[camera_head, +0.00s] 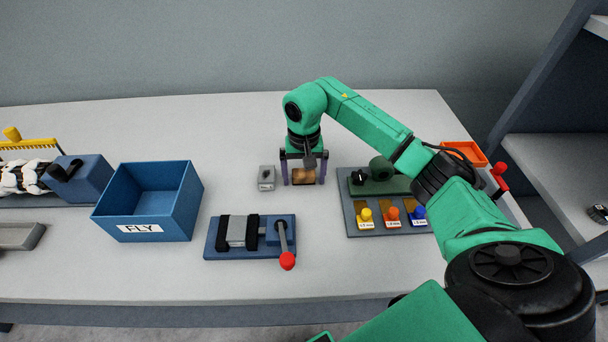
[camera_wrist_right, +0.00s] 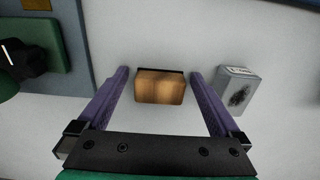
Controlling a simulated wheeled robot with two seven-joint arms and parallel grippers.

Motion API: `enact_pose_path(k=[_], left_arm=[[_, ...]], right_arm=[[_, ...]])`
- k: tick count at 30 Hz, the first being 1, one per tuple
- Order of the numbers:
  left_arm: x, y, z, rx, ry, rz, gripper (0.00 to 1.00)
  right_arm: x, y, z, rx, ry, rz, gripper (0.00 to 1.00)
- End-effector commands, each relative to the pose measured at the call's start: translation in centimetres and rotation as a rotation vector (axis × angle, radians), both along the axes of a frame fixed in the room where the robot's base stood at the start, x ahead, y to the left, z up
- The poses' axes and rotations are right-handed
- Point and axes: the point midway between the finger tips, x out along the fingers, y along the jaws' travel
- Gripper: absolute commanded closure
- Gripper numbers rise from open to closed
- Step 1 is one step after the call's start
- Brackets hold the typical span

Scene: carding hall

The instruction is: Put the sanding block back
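The sanding block is most likely the brown block (camera_head: 304,176) on the table, with a dark strip along one edge. It also shows in the right wrist view (camera_wrist_right: 160,88). My right gripper (camera_head: 303,183) points down over it with its purple fingers apart. The fingers stand on either side of the block, and the wrist view shows a gap on both sides, so nothing is gripped. My left gripper is in neither view.
A small grey block (camera_head: 266,178) with a dark smudge lies just beside the right gripper. A blue FLY bin (camera_head: 182,212) and a blue clamp fixture (camera_head: 222,252) stand left. A grey board (camera_head: 354,226) with coloured knobs and an orange tray (camera_head: 464,153) are right.

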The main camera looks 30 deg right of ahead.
Motion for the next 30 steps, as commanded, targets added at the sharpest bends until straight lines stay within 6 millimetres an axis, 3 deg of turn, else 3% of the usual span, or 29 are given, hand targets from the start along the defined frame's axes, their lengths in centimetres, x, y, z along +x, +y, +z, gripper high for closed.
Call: enact_pose_path(k=[8,18,21,30], left_arm=[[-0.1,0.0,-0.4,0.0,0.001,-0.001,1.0],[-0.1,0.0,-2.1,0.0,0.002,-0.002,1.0],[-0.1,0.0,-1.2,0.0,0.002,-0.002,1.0],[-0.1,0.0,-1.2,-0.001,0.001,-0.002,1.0]], right_arm=[[0.1,0.0,1.7,0.0,-0.004,-0.001,0.0],[0.1,0.0,10.2,0.001,-0.006,0.0,0.0],[0.0,0.0,12.0,-0.001,-0.002,-0.001,0.0],[0.0,0.0,12.3,0.0,0.001,0.0,0.0]])
